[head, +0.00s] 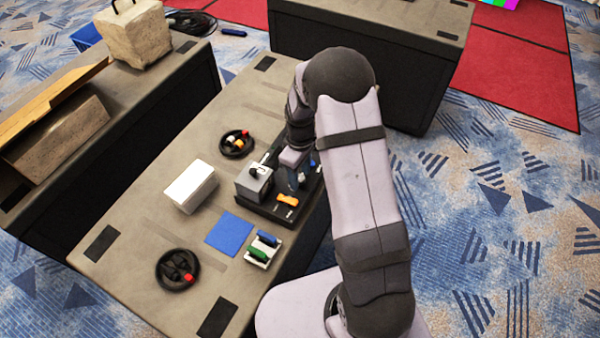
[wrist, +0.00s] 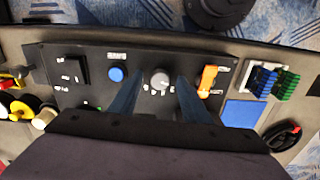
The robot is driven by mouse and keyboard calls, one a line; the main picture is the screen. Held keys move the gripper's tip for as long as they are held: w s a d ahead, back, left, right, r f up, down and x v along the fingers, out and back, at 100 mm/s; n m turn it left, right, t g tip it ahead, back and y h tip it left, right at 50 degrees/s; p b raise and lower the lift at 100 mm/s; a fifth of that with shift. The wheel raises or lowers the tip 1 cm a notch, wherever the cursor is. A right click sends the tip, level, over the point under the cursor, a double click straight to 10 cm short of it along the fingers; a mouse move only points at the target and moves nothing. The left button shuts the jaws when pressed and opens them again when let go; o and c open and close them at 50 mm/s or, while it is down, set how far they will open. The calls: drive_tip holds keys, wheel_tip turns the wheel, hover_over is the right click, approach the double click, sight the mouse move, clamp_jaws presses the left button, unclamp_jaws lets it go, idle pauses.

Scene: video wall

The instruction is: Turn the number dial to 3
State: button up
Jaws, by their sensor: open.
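The number dial is a round grey knob (wrist: 159,78) on a black control panel (wrist: 138,62) in the wrist view, with small white markings below it that are too small to read. My gripper (wrist: 155,88) is open, one finger to each side of the knob in the picture; I cannot tell how far above it they are. In the head view my gripper (head: 293,178) is over the panel (head: 262,212), and my arm hides the knob. A blue button (wrist: 116,74) is left of the knob, and an orange switch (wrist: 208,80) is right of it.
A grey box with a lever (head: 254,180) stands on the panel. A white box (head: 191,186), a blue square (head: 229,233), a holder with blue and green pieces (head: 263,249) and two round black trays (head: 177,270) (head: 236,144) are on the table.

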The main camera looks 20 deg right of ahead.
drive_tip(key=shift+c, duration=0.6)
drive_tip(key=c, duration=0.9)
drive_tip(key=shift+m, duration=0.3)
drive_tip(key=m, duration=1.1)
drive_tip(key=o, duration=1)
